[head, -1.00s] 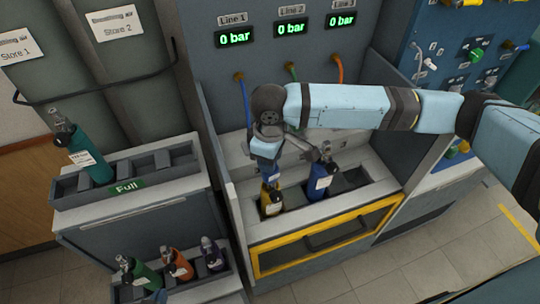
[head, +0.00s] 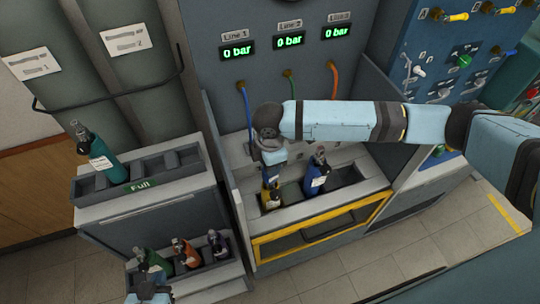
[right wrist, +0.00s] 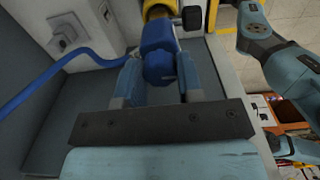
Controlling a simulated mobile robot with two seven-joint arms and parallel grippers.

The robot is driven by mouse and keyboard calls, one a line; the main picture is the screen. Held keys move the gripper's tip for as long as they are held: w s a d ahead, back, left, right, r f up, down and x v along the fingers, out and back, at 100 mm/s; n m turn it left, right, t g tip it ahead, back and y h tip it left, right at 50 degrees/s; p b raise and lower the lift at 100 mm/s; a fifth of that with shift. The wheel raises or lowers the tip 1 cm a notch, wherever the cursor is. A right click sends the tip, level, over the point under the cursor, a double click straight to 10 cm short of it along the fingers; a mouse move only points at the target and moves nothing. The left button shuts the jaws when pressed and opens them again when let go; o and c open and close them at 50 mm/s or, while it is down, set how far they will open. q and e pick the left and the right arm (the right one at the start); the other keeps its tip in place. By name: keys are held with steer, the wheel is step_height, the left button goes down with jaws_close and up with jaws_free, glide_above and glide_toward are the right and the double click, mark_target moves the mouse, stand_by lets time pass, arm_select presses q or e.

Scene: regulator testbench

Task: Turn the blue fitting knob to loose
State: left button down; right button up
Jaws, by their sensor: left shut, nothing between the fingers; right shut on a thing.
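The blue fitting knob (right wrist: 158,62) sits on top of a yellow bottle (right wrist: 158,8) in the right wrist view. My right gripper (right wrist: 157,75) is shut on this knob, with one finger on each side of it. In the head view the yellow bottle (head: 273,200) stands upright in the bench's bottle bay, and my right arm comes down over it, hiding most of the knob. My left gripper (head: 148,270) is shut and empty at the lower left of the head view, in front of the lower shelf's bottles.
A blue bottle (head: 317,177) stands just right of the yellow one. A blue hose (right wrist: 35,85) runs beside my right gripper. A green bottle (head: 100,158) stands in the rack marked Full (head: 85,196). Line displays (head: 289,40) read 0 bar.

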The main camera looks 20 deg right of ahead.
steer(key=shift+r+n+p, duration=0.1)
steer(key=shift+n+p, duration=0.3)
steer(key=shift+n, duration=0.6)
steer(key=o, duration=0.9)
steer(key=shift+o, duration=0.2)
steer(key=shift+r, duration=0.35)
step_height(320, 180, up, 13)
steer(key=b, duration=0.2)
